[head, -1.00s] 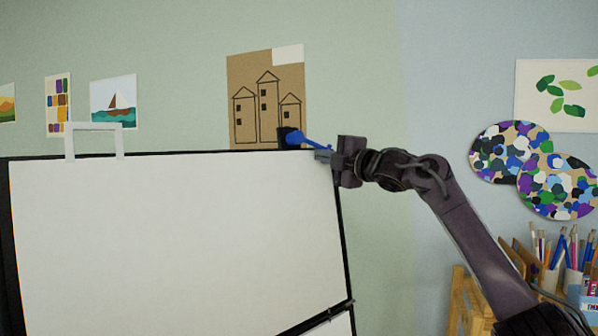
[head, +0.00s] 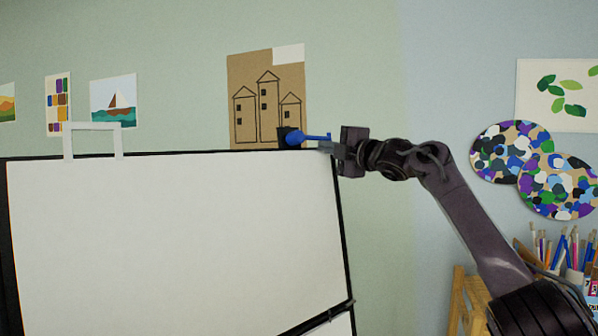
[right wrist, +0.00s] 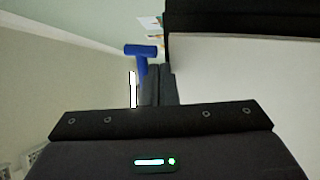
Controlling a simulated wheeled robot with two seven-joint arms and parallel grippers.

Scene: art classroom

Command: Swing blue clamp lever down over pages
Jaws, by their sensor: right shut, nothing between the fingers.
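In the right wrist view the blue lever (right wrist: 142,52) shows as a T shape just beyond the closed fingertips (right wrist: 158,70). I cannot tell whether they touch. My left gripper is not in view.
A white handle-like frame (head: 93,128) stands on the pad's top left edge. A dark bar (head: 325,316) crosses the lower right. Pots of brushes (head: 572,275) and a wooden stand (head: 465,300) are at the right.

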